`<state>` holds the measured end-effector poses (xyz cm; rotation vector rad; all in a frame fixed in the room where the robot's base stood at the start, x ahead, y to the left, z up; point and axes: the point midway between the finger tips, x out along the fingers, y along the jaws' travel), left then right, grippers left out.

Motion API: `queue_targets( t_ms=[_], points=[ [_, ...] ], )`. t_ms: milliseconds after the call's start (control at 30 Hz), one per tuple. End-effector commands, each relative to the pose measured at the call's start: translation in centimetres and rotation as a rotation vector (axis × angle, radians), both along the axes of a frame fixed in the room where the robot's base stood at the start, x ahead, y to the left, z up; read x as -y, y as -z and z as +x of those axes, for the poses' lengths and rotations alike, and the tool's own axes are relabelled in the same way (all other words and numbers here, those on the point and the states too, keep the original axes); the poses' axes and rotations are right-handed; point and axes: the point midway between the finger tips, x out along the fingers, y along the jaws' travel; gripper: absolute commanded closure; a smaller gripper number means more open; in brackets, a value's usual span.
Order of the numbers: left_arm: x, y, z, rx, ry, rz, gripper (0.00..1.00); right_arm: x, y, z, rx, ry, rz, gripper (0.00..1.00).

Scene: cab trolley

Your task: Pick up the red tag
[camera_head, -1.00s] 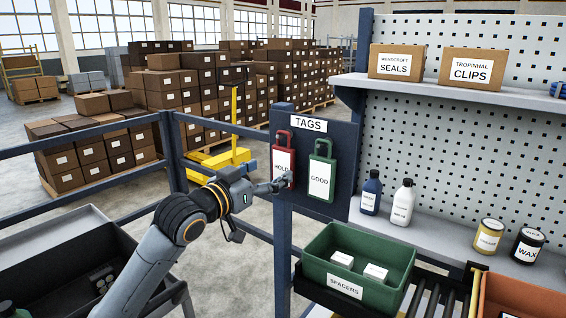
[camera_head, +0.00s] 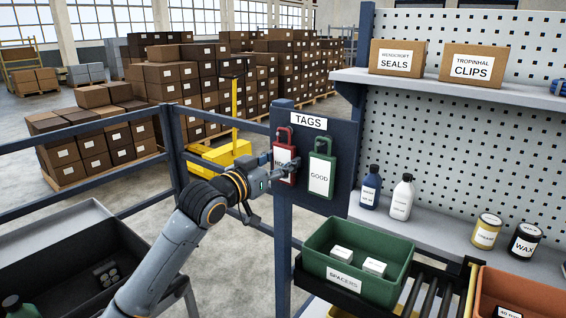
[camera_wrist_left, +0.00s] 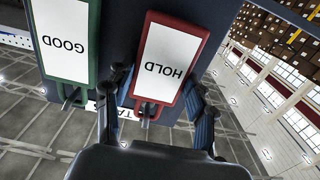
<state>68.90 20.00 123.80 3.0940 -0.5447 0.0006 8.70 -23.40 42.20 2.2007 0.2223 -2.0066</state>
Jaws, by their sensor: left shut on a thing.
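The red tag (camera_head: 283,157) with a white HOLD label hangs on the dark blue TAGS board (camera_head: 340,133). It also shows upside down in the left wrist view (camera_wrist_left: 168,60). My left gripper (camera_head: 284,160) reaches the tag from the left and covers part of its label in the head view. In the wrist view its fingers (camera_wrist_left: 160,100) stand on both sides of the tag, shut on it near its handle end. The tag is still against the board. My right gripper is not in view.
A green GOOD tag (camera_head: 321,172) hangs close to the right of the red tag. Blue railings (camera_head: 90,168) run on the left. A green SPACERS bin (camera_head: 318,247) stands below the board. White and blue bottles (camera_head: 401,197) stand on the shelf to the right.

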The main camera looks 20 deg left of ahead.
Motion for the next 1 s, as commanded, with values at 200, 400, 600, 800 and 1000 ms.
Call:
queue_targets(
  t_ms=[200, 400, 600, 800, 1000],
  points=[
    [0.0, -0.4, 0.0, 0.002, 0.000, -0.001, 0.75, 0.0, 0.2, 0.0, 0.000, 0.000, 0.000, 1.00],
    [-0.5, -1.2, -1.0, 0.001, -0.001, 0.003, 0.75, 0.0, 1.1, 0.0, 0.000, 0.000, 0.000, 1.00],
    [-1.9, -1.1, -5.1, 0.002, -0.002, 0.005, 0.75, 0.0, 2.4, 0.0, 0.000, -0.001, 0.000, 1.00],
    [-3.8, -1.0, -10.5, 0.002, -0.002, 0.008, 0.76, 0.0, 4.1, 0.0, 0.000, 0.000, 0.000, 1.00],
    [-5.3, -1.1, -14.6, 0.001, -0.001, 0.005, 0.76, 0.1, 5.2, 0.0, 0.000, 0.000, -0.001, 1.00]
  ],
)
